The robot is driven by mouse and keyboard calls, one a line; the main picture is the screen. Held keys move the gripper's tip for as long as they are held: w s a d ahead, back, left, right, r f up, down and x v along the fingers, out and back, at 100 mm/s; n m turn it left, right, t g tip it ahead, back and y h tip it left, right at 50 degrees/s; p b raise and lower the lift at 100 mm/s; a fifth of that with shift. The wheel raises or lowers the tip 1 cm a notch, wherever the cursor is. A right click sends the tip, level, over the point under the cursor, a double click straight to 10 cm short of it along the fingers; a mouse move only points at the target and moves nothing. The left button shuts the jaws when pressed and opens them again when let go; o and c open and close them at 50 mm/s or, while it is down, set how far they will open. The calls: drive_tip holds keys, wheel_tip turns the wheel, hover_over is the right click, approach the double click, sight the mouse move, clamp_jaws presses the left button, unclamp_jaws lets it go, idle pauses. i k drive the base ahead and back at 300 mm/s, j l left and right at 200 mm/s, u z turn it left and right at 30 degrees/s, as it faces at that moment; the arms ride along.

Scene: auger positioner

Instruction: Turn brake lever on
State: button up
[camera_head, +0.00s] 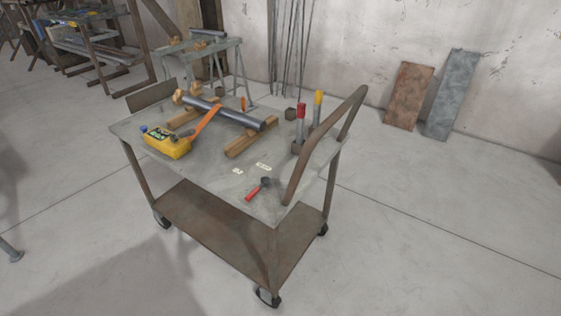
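A short lever with a red grip and a dark pivot end (257,190) lies flat near the front of the cart's top, its grip pointing to the front left. Two small white labels (263,166) sit just behind it; their writing is too small to read. Two upright handles stand at the right of the top, one with a red grip (301,111) and one with a yellow grip (318,98). I cannot tell for certain which is the brake lever; the flat red one lies by the labels. My gripper is not in view.
The wheeled cart (215,182) has a raised brown push handle (296,170) at its right. On top are a grey pipe (228,112) on wooden blocks, an orange strap and a yellow control box (166,143). Open floor lies in front. Racks and leaning panels (408,95) stand behind.

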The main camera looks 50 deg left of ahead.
sight(265, 181)
drive_tip(key=u, duration=1.7)
